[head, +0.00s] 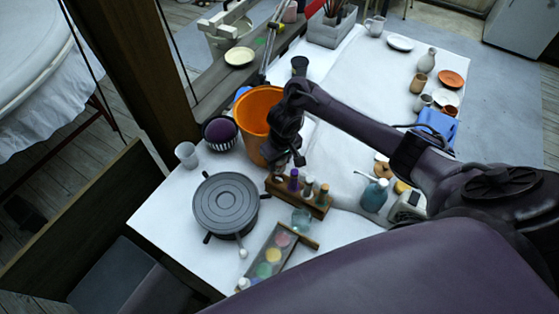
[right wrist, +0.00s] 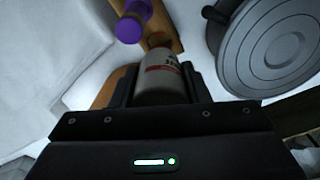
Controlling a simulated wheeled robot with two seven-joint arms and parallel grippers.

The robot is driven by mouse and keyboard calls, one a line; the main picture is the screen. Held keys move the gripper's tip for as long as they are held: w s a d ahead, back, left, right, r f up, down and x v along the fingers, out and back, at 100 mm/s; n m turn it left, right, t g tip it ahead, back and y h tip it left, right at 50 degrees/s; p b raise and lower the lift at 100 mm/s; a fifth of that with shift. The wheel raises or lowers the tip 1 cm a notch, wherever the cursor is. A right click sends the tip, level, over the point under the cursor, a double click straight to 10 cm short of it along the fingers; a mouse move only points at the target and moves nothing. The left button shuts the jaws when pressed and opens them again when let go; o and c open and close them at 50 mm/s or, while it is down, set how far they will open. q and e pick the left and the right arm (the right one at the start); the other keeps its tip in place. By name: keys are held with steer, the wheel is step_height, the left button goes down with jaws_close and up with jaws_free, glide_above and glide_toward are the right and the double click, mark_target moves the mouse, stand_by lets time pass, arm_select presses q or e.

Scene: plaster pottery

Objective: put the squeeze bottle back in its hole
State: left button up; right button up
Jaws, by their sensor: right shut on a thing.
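My right gripper (head: 290,160) is above the left end of a wooden rack (head: 318,211), beside the orange bucket. In the right wrist view it is shut on a squeeze bottle (right wrist: 162,78), pale with a red band and dark lettering. The fingers cover the bottle's sides. In the head view the gripper hides most or all of it. The rack also shows in the right wrist view (right wrist: 168,36), close beyond the held bottle. I cannot see the bottle's hole clearly. My left gripper is out of view.
The orange bucket (head: 255,112) stands close behind my right gripper. A dark grey turntable (head: 226,203) is at left, and a paint palette (head: 268,262) lies in front. A teal bottle (head: 374,196) stands to the right. White table space is clear behind the rack.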

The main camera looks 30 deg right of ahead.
mark_target(280, 172)
steer(key=shift+s+p, duration=0.15)
steer(key=shift+p, duration=0.4)
stand_by(0.4)
steer(key=shift+f, duration=0.15)
stand_by(0.3)
steer(key=shift+f+b, duration=1.2)
steer(key=shift+f, duration=1)
steer(key=shift+f, duration=0.45)
steer(key=o, duration=0.7)
steer(key=r, duration=0.2)
steer(key=r+p, duration=0.1)
steer(key=r, duration=0.5)
steer(key=shift+s+d, duration=0.1)
steer(key=shift+s, duration=0.2)
